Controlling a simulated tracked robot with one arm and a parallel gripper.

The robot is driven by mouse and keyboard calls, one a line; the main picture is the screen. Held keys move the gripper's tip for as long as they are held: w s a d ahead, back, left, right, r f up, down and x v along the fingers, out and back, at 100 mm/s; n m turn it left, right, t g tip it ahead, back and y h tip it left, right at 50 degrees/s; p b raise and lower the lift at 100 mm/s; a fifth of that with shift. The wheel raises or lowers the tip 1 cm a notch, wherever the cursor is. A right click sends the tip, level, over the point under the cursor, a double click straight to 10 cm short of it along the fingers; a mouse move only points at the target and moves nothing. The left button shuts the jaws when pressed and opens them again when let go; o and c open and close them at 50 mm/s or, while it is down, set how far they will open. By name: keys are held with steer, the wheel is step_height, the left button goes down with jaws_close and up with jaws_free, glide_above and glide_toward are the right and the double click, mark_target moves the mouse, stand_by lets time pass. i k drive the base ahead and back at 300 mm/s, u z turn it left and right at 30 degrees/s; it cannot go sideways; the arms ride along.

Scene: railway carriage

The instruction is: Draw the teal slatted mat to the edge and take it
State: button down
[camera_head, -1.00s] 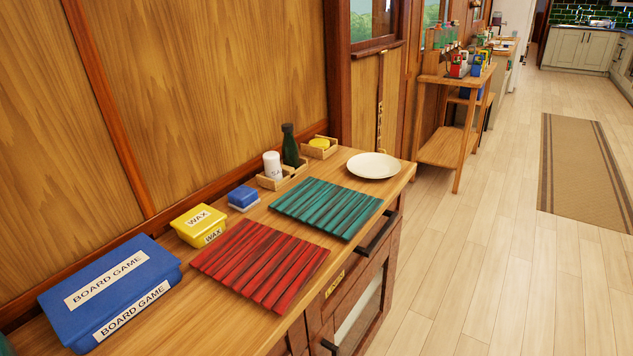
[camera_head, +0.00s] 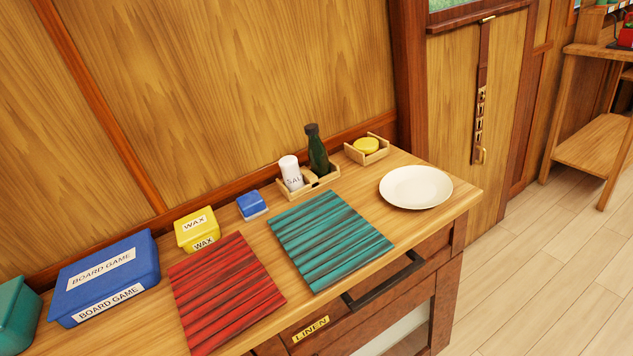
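The teal slatted mat (camera_head: 330,238) lies flat on the wooden sideboard top (camera_head: 462,196), with its near corner close to the front edge, above a dark drawer handle. A red slatted mat (camera_head: 226,290) lies to its left, with a narrow strip of bare wood between them. A white plate (camera_head: 416,187) sits to the right of the teal mat. Nothing lies on the teal mat. My gripper is not in view.
Behind the mats stand a salt shaker and green bottle (camera_head: 317,150) in a wooden holder, a yellow item in a small tray (camera_head: 367,148), a blue box (camera_head: 251,204), a yellow wax box (camera_head: 197,230) and a blue board game box (camera_head: 105,277). Open floor (camera_head: 540,270) lies to the right.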

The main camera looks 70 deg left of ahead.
mark_target(327, 240)
steer(key=u, duration=0.35)
steer(key=i, duration=0.95)
steer(key=u, duration=0.6)
